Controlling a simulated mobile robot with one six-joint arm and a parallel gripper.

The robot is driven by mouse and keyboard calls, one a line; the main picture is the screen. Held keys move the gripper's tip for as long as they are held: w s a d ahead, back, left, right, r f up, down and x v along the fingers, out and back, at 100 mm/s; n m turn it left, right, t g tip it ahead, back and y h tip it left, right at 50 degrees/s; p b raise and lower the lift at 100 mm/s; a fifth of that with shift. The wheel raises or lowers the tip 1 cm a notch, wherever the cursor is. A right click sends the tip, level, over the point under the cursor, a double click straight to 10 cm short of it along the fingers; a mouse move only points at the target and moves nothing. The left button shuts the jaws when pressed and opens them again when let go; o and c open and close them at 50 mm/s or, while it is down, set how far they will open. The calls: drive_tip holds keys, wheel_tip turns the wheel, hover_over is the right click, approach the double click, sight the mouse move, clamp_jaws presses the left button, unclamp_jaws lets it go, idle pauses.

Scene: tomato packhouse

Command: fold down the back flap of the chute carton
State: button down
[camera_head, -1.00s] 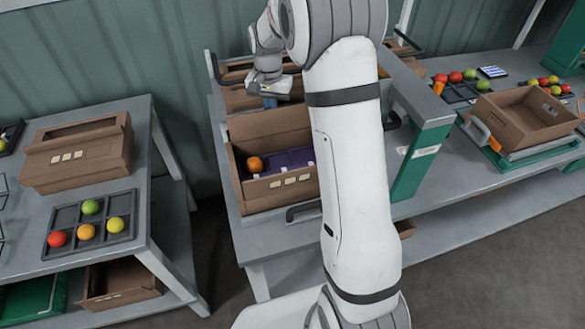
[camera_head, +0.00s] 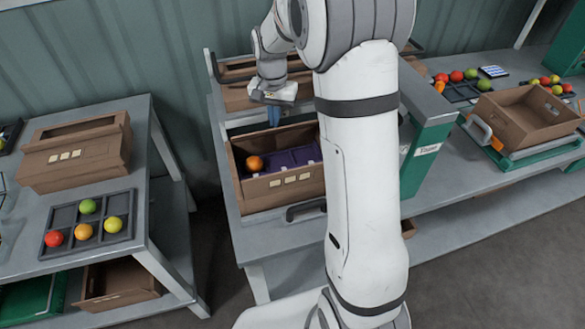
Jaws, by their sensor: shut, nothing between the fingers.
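The chute carton (camera_head: 258,194) is an open brown box on the grey bench, left of my forearm. Inside lie an orange fruit (camera_head: 255,163) and a purple tray (camera_head: 283,160). Its right end is hidden behind my forearm. A brown panel (camera_head: 248,146) shows along its back side; I cannot tell which part is wall and which is flap, or the flap's exact angle. My gripper (camera_head: 274,122) points down at the carton's back edge, blue fingers shut and empty. I cannot tell whether the fingertips touch the cardboard.
Another brown carton (camera_head: 238,101) stands behind the chute carton. A green-sided post (camera_head: 421,160) stands right of my forearm. An open carton (camera_head: 520,122) sits on the right bench. On the left table are a brown carton (camera_head: 88,171) and a fruit tray (camera_head: 67,216).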

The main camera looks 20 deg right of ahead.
drive_tip(key=shift+s+f, duration=0.15)
drive_tip(key=shift+s, duration=0.3)
drive_tip(key=shift+s+f+b, duration=0.45)
drive_tip(key=shift+s+b, duration=0.15)
drive_tip(key=shift+s, duration=0.1)
drive_tip(key=shift+s+f+b, duration=0.7)
drive_tip(key=shift+f+b, duration=0.1)
drive_tip(key=shift+f, duration=0.2)
wheel_tip(320, 180, up, 8)
drive_tip(key=p, duration=0.6)
drive_tip(key=shift+r, duration=0.1)
